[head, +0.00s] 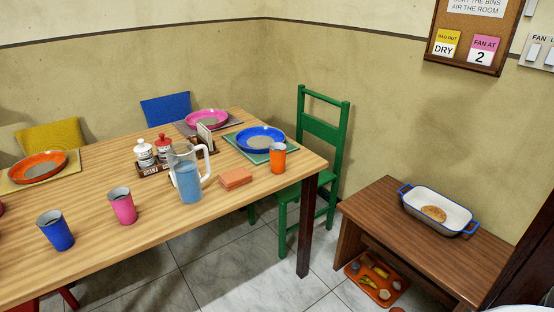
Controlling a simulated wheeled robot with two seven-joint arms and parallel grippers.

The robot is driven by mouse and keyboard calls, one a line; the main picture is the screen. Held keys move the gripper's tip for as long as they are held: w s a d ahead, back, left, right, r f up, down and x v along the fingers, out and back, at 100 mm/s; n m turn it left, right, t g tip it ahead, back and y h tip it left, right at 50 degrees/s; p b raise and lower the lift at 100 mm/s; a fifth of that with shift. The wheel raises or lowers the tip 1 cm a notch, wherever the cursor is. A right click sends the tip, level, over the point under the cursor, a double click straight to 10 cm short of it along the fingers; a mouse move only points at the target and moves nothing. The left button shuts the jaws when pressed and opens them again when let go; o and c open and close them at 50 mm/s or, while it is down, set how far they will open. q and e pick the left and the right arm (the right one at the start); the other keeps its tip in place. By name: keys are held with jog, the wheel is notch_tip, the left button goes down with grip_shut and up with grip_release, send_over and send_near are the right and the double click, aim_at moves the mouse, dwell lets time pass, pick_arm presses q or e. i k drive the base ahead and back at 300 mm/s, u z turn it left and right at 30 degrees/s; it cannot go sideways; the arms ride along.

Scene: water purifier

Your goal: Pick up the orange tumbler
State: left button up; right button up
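The orange tumbler (278,160) stands upright on the wooden dining table (152,219), near its right end. It is just in front of the blue plate (260,139) on a green mat. A stacked orange block or set of coasters (235,178) lies to its left. Neither of my grippers shows in the head view, so I cannot see their state.
A pitcher of water (187,176) stands mid-table, with a pink tumbler (122,206) and a blue tumbler (55,231) to its left. A green chair (325,131) is behind the table's right end. A low brown bench (385,212) holds a white dish (425,206).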

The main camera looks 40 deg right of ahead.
aim_at(278, 158)
jog(key=k, duration=0.25)
jog(key=z, duration=0.75)
jog(key=i, duration=1.3)
jog(key=u, duration=0.6)
